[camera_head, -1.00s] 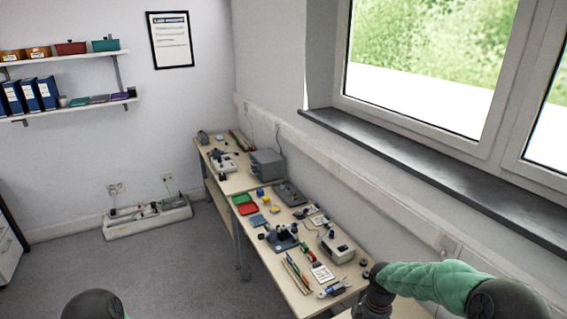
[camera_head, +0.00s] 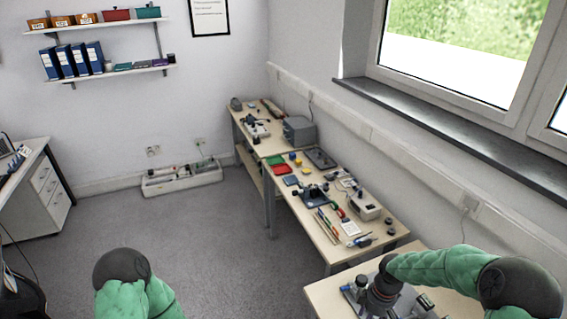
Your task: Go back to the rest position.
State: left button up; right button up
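My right arm, in a green sleeve, comes in from the lower right. Its dark wrist (camera_head: 384,287) points down over the near table (camera_head: 322,296) at the bottom right. The fingers of the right gripper are not clearly visible, so I cannot tell whether it is open or holds anything. My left arm shows only as a green sleeve with a dark joint at the bottom left, over the floor. The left gripper is out of view.
A long wooden workbench (camera_head: 317,235) with tools, trays and a grey box (camera_head: 299,131) runs along the right wall under the window. A white drawer cabinet (camera_head: 48,197) stands at the left. A long white box (camera_head: 181,179) lies by the back wall. The grey floor (camera_head: 200,235) between is clear.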

jog(key=s+a+f+m+t+y, duration=0.1)
jog(key=s+a+f+m+y, duration=0.1)
jog(key=s+a+f+m, duration=1)
jog(key=s+a+f, duration=0.3)
jog(key=s+a, duration=0.1)
jog(key=s, duration=0.1)
jog(key=shift+s+m, duration=0.3)
jog(key=shift+s, duration=0.05)
jog(key=shift+c, duration=1.4)
jog(key=shift+r, duration=0.2)
